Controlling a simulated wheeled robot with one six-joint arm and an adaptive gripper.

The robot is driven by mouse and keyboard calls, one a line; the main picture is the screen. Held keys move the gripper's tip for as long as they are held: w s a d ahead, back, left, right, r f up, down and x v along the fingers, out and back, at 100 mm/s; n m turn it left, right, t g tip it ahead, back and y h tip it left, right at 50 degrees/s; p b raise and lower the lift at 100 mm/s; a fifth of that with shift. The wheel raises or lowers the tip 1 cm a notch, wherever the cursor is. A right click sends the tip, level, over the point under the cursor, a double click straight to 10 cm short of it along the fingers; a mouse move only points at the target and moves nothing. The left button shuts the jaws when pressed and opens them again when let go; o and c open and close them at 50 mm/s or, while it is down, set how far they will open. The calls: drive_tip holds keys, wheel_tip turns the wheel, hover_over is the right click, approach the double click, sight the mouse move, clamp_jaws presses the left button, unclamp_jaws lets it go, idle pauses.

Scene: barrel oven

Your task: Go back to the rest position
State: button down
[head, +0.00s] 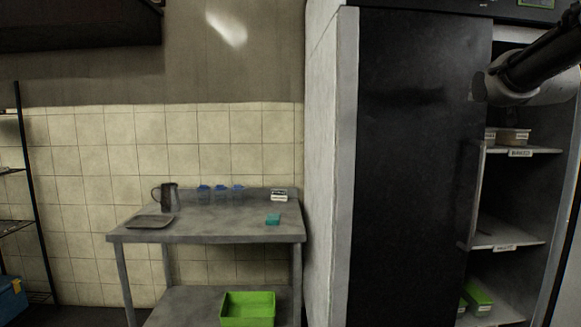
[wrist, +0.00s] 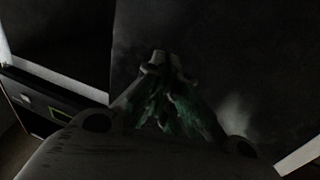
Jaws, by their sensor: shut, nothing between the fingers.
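My gripper (wrist: 163,57) shows in the wrist view with its fingertips together and nothing between them. Behind it is a dark flat surface, too dim to name with certainty. In the head view a part of my arm reaches in at the upper right, in front of the cabinet; my fingers cannot be made out there. The tall cabinet (head: 420,130) has a dark door, and its shelves (head: 520,150) show to the right of the door.
A metal table (head: 215,228) stands against the tiled wall. It holds a grey tray (head: 150,221), a jug (head: 168,196), several blue-topped cups (head: 220,194) and a teal block (head: 273,219). A green bin (head: 247,308) sits below. A wire rack (head: 20,180) stands at left.

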drive_tip(key=s+a+f+g+y, duration=0.1)
drive_tip(key=s+f+g, duration=0.2)
drive_tip(key=f, duration=0.4)
drive_tip(key=s+a+f+g, duration=0.1)
drive_tip(key=s+f+g, duration=0.2)
drive_tip(key=f, duration=0.4)
drive_tip(key=s+a+f+n+g+y, duration=0.1)
drive_tip(key=s+a+f+g, duration=0.2)
drive_tip(key=s+f, duration=0.6)
drive_tip(key=s+a+f+n+g+y, duration=0.1)
drive_tip(key=s+a+f+g, duration=0.3)
drive_tip(key=s, duration=1.1)
wheel_tip(320, 180, down, 5)
drive_tip(key=a, duration=0.2)
drive_tip(key=shift+a+r+n+g+y, duration=0.15)
drive_tip(key=shift+a+n+g+y, duration=0.15)
drive_tip(key=shift+n+y, duration=0.1)
